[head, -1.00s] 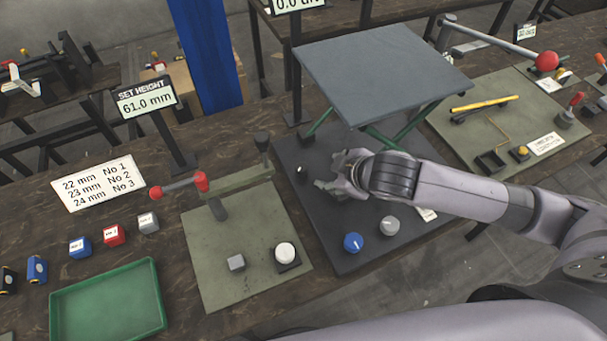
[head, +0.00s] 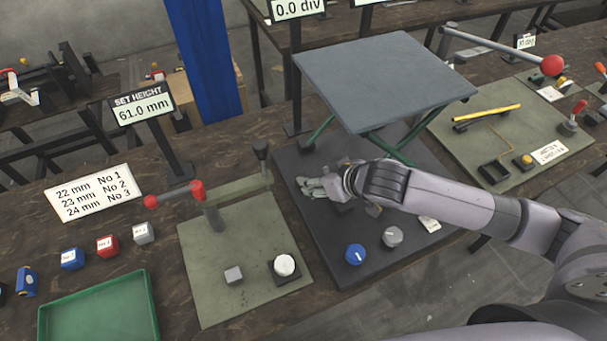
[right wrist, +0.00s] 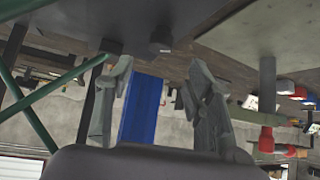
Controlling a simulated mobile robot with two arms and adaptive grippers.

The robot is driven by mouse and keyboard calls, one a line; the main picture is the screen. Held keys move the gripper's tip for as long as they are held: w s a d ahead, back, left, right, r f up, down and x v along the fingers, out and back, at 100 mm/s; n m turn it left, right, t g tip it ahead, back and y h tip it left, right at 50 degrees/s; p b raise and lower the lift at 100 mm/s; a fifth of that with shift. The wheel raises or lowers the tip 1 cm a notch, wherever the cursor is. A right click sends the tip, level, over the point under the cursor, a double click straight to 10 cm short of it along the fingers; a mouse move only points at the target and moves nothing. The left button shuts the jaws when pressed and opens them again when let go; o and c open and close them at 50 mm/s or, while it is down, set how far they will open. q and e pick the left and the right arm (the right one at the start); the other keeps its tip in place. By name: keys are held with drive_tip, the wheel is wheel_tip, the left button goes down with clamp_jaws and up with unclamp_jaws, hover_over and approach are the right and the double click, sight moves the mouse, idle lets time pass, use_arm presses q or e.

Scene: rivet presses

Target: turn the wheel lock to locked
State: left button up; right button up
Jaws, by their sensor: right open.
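The lift table stands on a dark base plate (head: 340,262). The plate carries a blue knob (head: 355,254) with a white line, a grey knob (head: 392,237) and a small white label (head: 429,224), too small to read. I cannot tell which control is the wheel lock. My right gripper (head: 312,187) is open and empty, low over the plate's left part. In the right wrist view its fingers (right wrist: 158,95) are spread, and a small dark knob (right wrist: 160,48) shows beyond them, apart from both. In the head view the gripper hides that knob. My left gripper is out of view.
The grey tabletop (head: 385,80) and its green legs stand close above and behind my right gripper. A green-grey plate (head: 205,285) with a red-handled press (head: 198,190) lies to the left. A green tray (head: 150,300) is at the front left.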

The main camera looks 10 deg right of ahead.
drive_tip(key=x, duration=0.8)
drive_tip(key=shift+w+p, duration=0.1)
drive_tip(key=shift+p, duration=0.25)
drive_tip(key=shift+c, duration=0.5)
drive_tip(key=c, duration=1)
drive_tip(key=shift+c, duration=0.2)
